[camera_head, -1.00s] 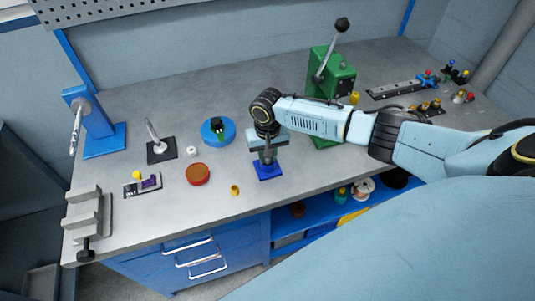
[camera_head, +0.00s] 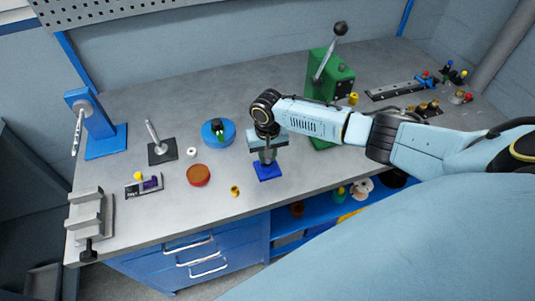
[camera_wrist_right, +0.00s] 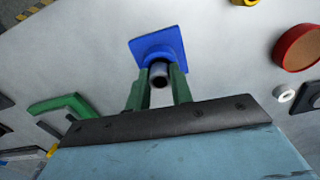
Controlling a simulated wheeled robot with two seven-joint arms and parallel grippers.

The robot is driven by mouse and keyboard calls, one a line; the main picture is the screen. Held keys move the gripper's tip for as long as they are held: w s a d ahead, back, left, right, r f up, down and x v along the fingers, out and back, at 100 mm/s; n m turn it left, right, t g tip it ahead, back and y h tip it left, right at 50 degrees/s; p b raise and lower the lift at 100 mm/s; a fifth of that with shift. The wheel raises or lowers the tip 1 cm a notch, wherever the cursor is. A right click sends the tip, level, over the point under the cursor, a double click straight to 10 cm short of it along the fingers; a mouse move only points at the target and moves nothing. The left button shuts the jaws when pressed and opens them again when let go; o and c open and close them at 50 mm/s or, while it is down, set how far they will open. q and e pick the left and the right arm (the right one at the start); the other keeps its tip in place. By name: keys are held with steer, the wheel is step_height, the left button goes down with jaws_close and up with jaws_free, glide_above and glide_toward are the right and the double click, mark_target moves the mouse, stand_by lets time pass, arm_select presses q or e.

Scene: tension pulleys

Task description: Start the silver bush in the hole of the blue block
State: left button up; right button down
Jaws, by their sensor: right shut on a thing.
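The blue block (camera_head: 267,172) lies on the bench top; in the right wrist view its square plate (camera_wrist_right: 158,42) shows behind the fingertips. My right gripper (camera_head: 267,158) is directly above the block, pointing down. In the right wrist view its green fingers (camera_wrist_right: 160,80) are shut on the silver bush (camera_wrist_right: 160,74), a short tube with an open end towards the camera. The bush's far end is over the middle of the block. The block's hole is hidden behind the bush, so I cannot tell whether the bush touches or enters it. My left gripper is out of view.
A yellow bush (camera_head: 235,191), a red disc (camera_head: 198,176) and a white ring (camera_head: 191,152) lie left of the block. A blue round holder (camera_head: 218,132) is behind them. A green press (camera_head: 331,88) stands behind my right arm. Bare bench surrounds the block.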

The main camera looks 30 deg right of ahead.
steer(key=shift+f, duration=0.3)
stand_by(0.5)
steer(key=shift+r, duration=0.2)
steer(key=shift+r+p, duration=0.15)
steer(key=shift+p, duration=0.4)
stand_by(0.6)
stand_by(0.5)
steer(key=c, duration=1.1)
jaws_free()
steer(key=shift+c, duration=0.2)
